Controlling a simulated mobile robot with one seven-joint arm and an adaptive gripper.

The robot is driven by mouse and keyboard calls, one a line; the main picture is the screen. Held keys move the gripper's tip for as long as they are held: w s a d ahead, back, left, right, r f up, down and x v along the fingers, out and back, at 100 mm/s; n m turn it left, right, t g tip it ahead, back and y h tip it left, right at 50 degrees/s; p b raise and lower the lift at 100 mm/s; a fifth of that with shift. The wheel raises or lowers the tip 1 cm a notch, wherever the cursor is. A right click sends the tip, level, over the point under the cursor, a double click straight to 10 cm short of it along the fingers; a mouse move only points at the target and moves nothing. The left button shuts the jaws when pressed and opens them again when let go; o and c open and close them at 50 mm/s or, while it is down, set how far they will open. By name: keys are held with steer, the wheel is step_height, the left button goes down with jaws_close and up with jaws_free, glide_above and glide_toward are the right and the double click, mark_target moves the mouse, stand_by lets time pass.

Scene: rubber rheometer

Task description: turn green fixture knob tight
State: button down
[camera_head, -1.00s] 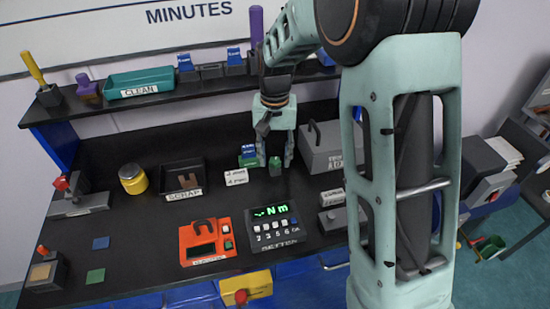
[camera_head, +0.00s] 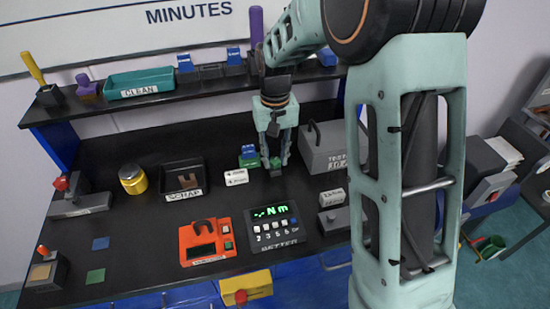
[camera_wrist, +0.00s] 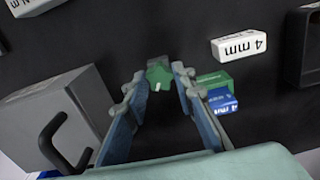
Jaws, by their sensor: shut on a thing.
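The green fixture knob (camera_wrist: 158,75) sits between my fingertips in the wrist view, with a small white mark on its edge. In the head view the knob (camera_head: 275,163) is small and partly hidden by my fingers. My gripper (camera_head: 276,158) points down at the bench and is shut on the knob; the wrist view shows the same gripper (camera_wrist: 160,74) with a finger on each side of it. What the knob is mounted on is hidden.
A grey handled box (camera_head: 325,150) is close on the right. The keypad unit (camera_head: 272,226) and orange device (camera_head: 207,242) lie in front.

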steer(key=m, duration=0.4)
steer(key=shift+m, duration=0.3)
steer(key=m, duration=0.4)
steer(key=shift+m, duration=0.3)
steer(key=m, duration=0.4)
steer(key=shift+p, duration=0.3)
steer(key=shift+m, duration=0.3)
